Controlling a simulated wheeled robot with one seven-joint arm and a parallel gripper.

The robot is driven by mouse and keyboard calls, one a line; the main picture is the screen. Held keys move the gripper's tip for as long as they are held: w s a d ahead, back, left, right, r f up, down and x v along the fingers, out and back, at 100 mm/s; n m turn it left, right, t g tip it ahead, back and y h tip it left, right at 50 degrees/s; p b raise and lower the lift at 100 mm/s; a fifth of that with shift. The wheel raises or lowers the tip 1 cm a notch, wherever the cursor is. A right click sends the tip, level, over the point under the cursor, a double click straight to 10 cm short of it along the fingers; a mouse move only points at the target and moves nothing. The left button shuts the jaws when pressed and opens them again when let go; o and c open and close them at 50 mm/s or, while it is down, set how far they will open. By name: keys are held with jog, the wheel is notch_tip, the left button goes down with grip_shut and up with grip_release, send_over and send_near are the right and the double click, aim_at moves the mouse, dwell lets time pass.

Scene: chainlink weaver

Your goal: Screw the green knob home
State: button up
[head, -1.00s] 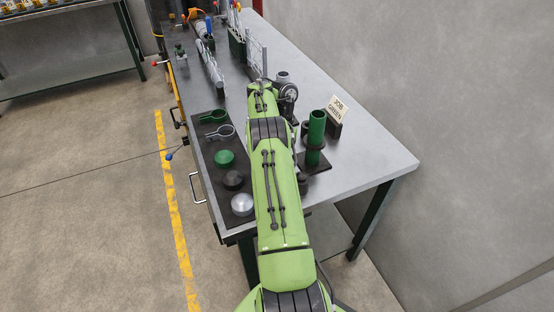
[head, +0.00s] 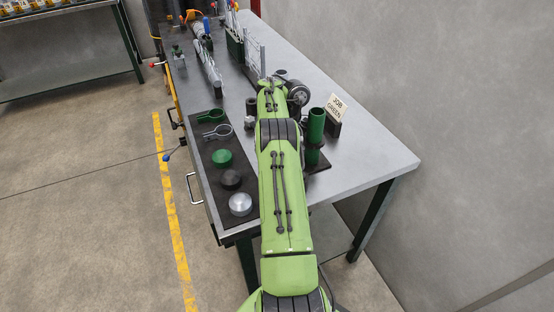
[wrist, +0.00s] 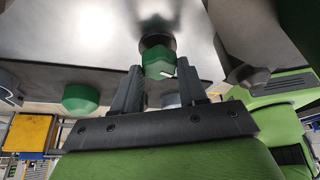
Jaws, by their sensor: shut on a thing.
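The green knob (wrist: 158,62) shows in the wrist view between my fingers, with a white mark on its side and a dark round part directly beyond it. My gripper (wrist: 160,82) is shut on the knob. I cannot tell how far the knob is seated. In the head view my arm covers the knob and the fingertips.
A green tube (head: 316,126) stands in a dark holder right of my arm, by a "JOB GREEN" sign (head: 338,107). The bench's right side (head: 375,150) is clear.

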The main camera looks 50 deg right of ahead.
jog(key=o, duration=1)
jog(key=shift+o, duration=0.2)
jog(key=p+v, duration=0.7)
jog(key=v, duration=0.5)
